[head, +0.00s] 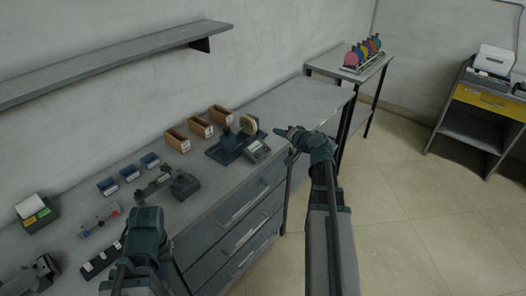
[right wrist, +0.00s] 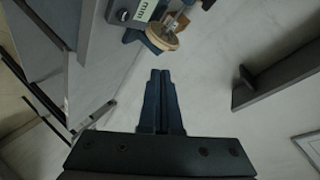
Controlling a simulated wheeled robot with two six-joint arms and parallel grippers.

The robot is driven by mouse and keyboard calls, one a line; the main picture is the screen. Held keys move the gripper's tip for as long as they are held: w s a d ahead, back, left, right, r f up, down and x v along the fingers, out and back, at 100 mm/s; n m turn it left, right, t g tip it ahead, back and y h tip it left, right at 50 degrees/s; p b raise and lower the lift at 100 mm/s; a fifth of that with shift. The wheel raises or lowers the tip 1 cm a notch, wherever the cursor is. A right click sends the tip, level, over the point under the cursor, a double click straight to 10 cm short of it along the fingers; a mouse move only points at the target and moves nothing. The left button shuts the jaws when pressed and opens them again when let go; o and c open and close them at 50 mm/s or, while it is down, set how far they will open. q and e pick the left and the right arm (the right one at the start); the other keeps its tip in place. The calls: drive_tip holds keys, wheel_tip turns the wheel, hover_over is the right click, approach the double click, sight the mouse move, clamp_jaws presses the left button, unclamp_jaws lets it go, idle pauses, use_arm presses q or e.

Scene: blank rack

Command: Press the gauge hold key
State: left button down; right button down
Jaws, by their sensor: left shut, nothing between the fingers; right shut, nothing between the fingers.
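I cannot make out the hold key. My right gripper (head: 281,131) is shut and empty, just right of the gauge and apart from it; its closed fingers (right wrist: 161,73) point toward the stand. My left gripper (head: 149,213) is shut over the bench's near left part; its fingertips are hard to see.
Several open brown bins (head: 199,128) stand behind the gauge. Blue blocks (head: 130,173) and a dark grey fixture (head: 183,184) lie to the left. A wall shelf (head: 110,62) hangs above. The bench top (head: 290,98) right of the stand is clear.

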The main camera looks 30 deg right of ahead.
sight(266, 149)
drive_tip(key=w+a+f+b, duration=0.1)
drive_tip(key=w+f+b, duration=0.2)
drive_tip(key=f+b, duration=0.5)
drive_tip(key=shift+w+a, duration=0.25)
drive_tip(key=shift+f, duration=0.1)
idle(2.0)
drive_tip(key=shift+w+f+b, duration=0.15)
drive_tip(key=shift+f+b, duration=0.1)
drive_tip(key=shift+b, duration=0.15)
drive_tip(key=shift+w+a+f+b, duration=0.15)
drive_tip(key=shift+f+b, duration=0.15)
idle(0.6)
drive_tip(key=shift+r, duration=0.1)
drive_tip(key=shift+s+r+p, duration=0.35)
drive_tip(key=shift+r+p, duration=0.25)
drive_tip(key=shift+p, duration=0.1)
